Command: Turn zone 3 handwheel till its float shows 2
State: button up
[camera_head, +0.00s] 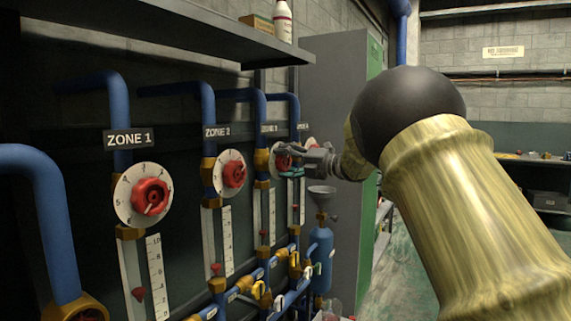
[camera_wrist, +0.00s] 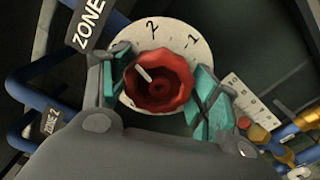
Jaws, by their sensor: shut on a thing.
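The zone 3 handwheel (camera_wrist: 158,82) is red and lobed, on a white dial (camera_wrist: 176,42) with the numbers 2 and 1 showing. A pale mark on the wheel points to the upper left. My gripper (camera_wrist: 160,90) has its teal fingers on both sides of the wheel, shut on it. In the head view my gripper (camera_head: 291,163) reaches the wheel from the right and partly covers it. The zone 3 float tube (camera_head: 265,217) hangs below, with a small red float (camera_head: 263,233) low in it. Its reading is too small to tell.
The zone 1 handwheel (camera_head: 150,196) and zone 2 handwheel (camera_head: 234,174) stand to the left, with blue pipes. The zone 4 handwheel (camera_head: 311,143) is close behind. A blue cylinder (camera_head: 322,258) with a funnel stands below. A grey cabinet (camera_head: 334,90) is beyond.

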jog(key=o, duration=1)
jog(key=shift+o, duration=0.2)
jog(key=shift+d, duration=0.1)
jog(key=v, duration=1.2)
